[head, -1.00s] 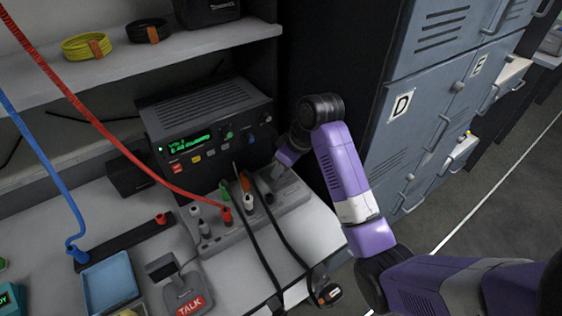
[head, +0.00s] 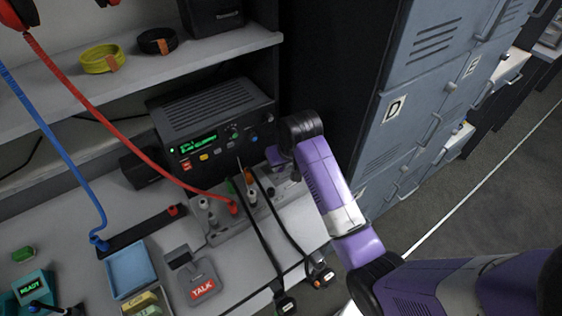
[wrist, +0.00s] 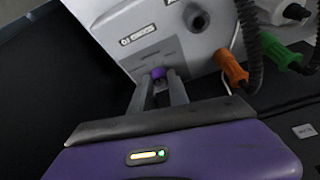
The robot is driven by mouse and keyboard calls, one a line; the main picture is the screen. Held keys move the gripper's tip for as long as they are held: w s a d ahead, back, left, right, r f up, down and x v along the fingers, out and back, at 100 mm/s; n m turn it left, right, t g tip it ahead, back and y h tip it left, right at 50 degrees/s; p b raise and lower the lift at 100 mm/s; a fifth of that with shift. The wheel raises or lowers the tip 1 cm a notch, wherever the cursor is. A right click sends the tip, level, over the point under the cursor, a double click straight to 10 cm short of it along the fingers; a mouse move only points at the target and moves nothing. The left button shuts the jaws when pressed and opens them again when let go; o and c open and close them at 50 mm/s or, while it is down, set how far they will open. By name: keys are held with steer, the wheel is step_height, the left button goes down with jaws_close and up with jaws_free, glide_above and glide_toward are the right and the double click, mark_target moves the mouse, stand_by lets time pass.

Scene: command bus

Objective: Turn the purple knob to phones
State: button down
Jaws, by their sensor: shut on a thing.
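The purple knob (wrist: 158,73) shows in the wrist view between the tips of my gripper (wrist: 160,85). It sits on the face of a light grey panel box (wrist: 125,25), below a small printed label. My gripper is shut on the knob. In the head view my gripper is mostly hidden behind my own arm, at the right end of the grey jack box (head: 222,225). The knob is not visible there. The knob's setting and the label's words are too small to read.
A black radio unit (head: 215,125) with a green display stands behind the jack box. Orange (wrist: 230,68) and green plugs with dark cables are close to the right of my gripper. Grey lockers (head: 430,110) stand at the right. A blue tray (head: 130,268) and a TALK stand (head: 200,285) are at the front.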

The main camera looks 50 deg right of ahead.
stand_by(0.3)
steer(key=c, duration=1.3)
jaws_free()
steer(key=shift+o, duration=0.2)
steer(key=shift+r, duration=0.1)
steer(key=v, duration=0.7)
steer(key=shift+r, duration=0.25)
steer(key=shift+s, duration=0.2)
